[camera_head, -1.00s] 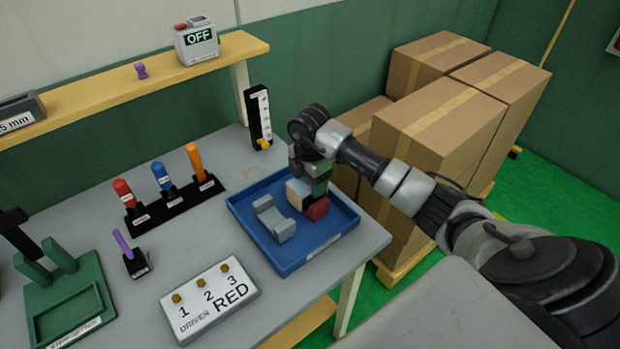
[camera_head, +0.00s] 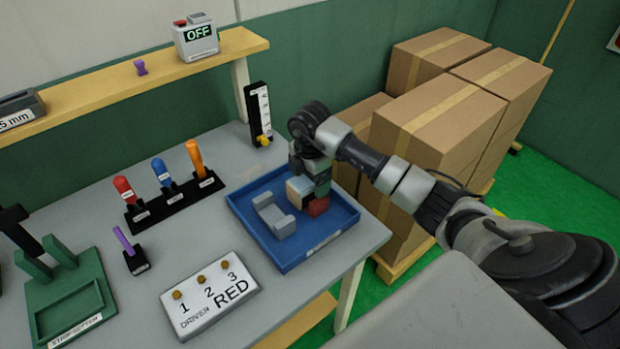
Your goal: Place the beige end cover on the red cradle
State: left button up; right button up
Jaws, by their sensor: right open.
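The beige end cover (camera_head: 298,190) is at the right part of the blue tray, directly at my right gripper. The red cradle (camera_head: 319,206) sits in the tray beside and below it, partly hidden by the gripper. My right gripper (camera_head: 308,184) points down over the tray, and its jaws are open around or right beside the beige cover; I cannot tell if they touch it. Whether the cover rests on the cradle or only beside it is hard to tell. My left gripper is not in view.
The blue tray (camera_head: 238,212) also holds a grey cradle-shaped block (camera_head: 272,214). A white sign reading "DRIVER RED" (camera_head: 209,297), a rack of coloured-handled tools (camera_head: 174,203) and a green fixture (camera_head: 66,291) stand on the grey table. Cardboard boxes (camera_head: 436,130) are behind my right arm.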

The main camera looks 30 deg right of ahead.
notch_tip(320, 180, up, 12)
jog(key=b, duration=0.1)
jog(key=shift+f, duration=0.15)
dwell(0.5)
